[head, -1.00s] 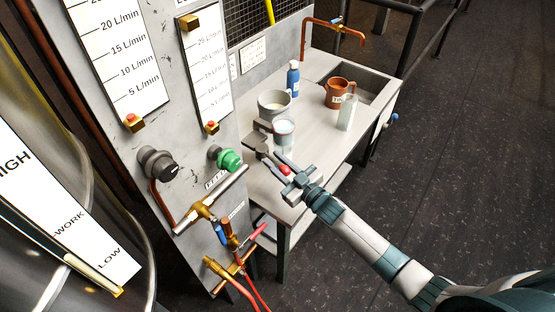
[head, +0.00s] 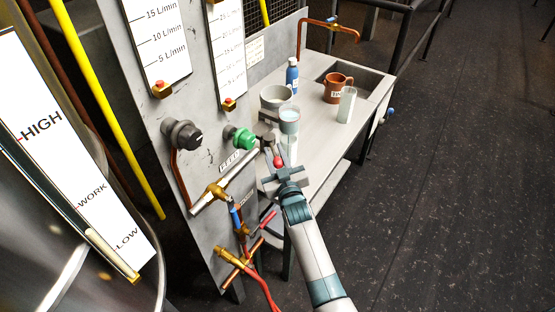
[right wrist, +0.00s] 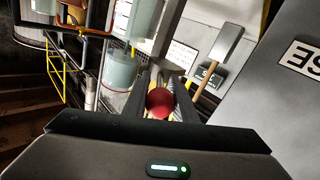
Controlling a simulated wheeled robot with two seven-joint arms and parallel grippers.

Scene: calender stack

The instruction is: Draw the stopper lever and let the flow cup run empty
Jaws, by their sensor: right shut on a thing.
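The flow cup (head: 289,120), a clear cup holding pale liquid, stands in its holder near the panel end of the bench. It also shows in the right wrist view (right wrist: 121,70). Below it is a clear vessel (head: 291,150), partly hidden. The stopper lever's red knob (head: 279,162) is just in front of the cup. My right gripper (head: 281,171) is shut on this knob. In the right wrist view the red knob (right wrist: 159,103) lies between the fingers. My left gripper is not in view.
On the bench (head: 325,118) stand a grey pot (head: 275,98), a blue bottle (head: 292,76), a brown mug (head: 338,89) and a clear beaker (head: 346,106). The grey panel (head: 180,100) with a green knob (head: 241,138) stands close at left. The floor at right is clear.

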